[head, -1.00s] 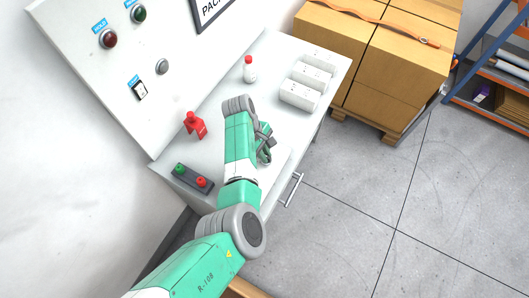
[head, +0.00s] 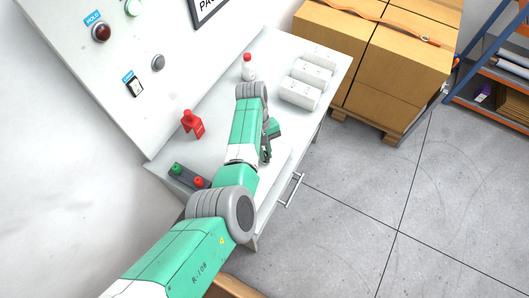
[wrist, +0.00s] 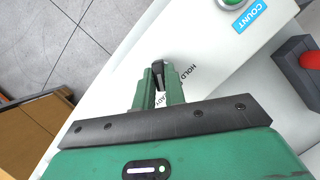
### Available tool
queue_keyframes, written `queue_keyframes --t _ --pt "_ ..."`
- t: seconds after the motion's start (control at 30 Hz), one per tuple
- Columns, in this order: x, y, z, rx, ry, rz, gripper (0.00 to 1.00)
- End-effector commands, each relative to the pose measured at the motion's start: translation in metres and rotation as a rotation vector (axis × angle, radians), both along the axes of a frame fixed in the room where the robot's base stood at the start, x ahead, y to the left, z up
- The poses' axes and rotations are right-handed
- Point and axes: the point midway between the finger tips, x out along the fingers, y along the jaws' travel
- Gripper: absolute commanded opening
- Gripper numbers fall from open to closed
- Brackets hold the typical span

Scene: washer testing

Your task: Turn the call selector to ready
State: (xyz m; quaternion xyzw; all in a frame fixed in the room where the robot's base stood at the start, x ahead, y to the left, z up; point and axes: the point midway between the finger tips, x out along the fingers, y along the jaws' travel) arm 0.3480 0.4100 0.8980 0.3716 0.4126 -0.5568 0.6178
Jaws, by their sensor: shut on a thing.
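The call selector, a small black knob (wrist: 158,67), stands on a white surface in the wrist view. Printed beside it are HOLD (wrist: 186,78) and a second word partly covered by a finger. My gripper (wrist: 159,80) has its green fingers closed around the knob, one on each side. In the head view my gripper (head: 268,142) is low over the near right part of the white table (head: 215,105), partly behind my arm. The selector is hidden there.
A green COUNT button (wrist: 233,3) and a dark box with a red button (wrist: 312,60) are near the selector. On the table stand a red holder (head: 192,125), a red-capped bottle (head: 248,68) and white blocks (head: 300,92). Floor at right is open.

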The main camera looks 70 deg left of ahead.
Motion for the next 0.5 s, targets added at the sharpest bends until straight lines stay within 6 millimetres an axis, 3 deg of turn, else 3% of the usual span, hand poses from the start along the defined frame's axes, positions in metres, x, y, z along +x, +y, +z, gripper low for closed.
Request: queue_keyframes --t 0.5 --pt "0.0011 0.0005 0.0003 0.001 0.000 -0.180 0.00"
